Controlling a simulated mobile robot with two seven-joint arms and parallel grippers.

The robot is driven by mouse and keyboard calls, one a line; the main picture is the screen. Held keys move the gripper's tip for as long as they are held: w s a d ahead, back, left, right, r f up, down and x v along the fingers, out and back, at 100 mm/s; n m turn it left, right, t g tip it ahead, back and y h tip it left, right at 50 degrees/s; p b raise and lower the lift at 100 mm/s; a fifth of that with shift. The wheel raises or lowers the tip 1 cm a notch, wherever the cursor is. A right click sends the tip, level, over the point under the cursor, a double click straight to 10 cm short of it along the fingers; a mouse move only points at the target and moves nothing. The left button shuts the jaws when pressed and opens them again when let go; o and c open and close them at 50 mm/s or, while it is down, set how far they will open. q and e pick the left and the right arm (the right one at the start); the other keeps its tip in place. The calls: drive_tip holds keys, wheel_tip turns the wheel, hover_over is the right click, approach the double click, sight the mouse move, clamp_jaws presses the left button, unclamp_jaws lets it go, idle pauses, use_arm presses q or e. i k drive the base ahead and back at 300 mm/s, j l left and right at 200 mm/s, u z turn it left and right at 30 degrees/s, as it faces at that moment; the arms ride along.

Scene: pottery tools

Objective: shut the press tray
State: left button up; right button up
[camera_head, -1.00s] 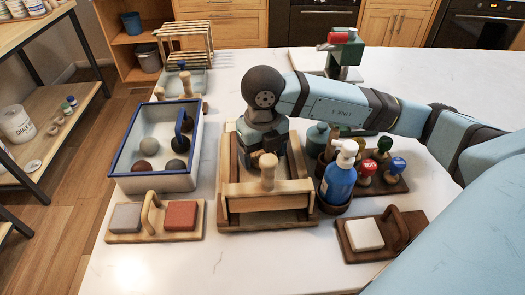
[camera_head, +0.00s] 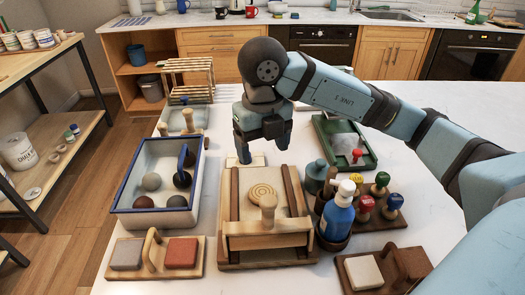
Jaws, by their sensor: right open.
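The wooden press tray (camera_head: 268,243) stands in the middle of the counter. It has dark side rails, a raised front board and a round-topped wooden knob (camera_head: 268,206) near the front. My left gripper is not in view.
A blue-rimmed bin of balls (camera_head: 122,208) stands left. A blue bottle (camera_head: 338,214) and several stamps (camera_head: 383,180) crowd the right side. Sponge boards (camera_head: 152,272) lie front left and right (camera_head: 386,290). A green-framed tray (camera_head: 324,128) is behind right.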

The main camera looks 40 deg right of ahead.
sight(351, 146)
drive_tip(key=k+j, duration=0.8)
drive_tip(key=k, duration=0.05)
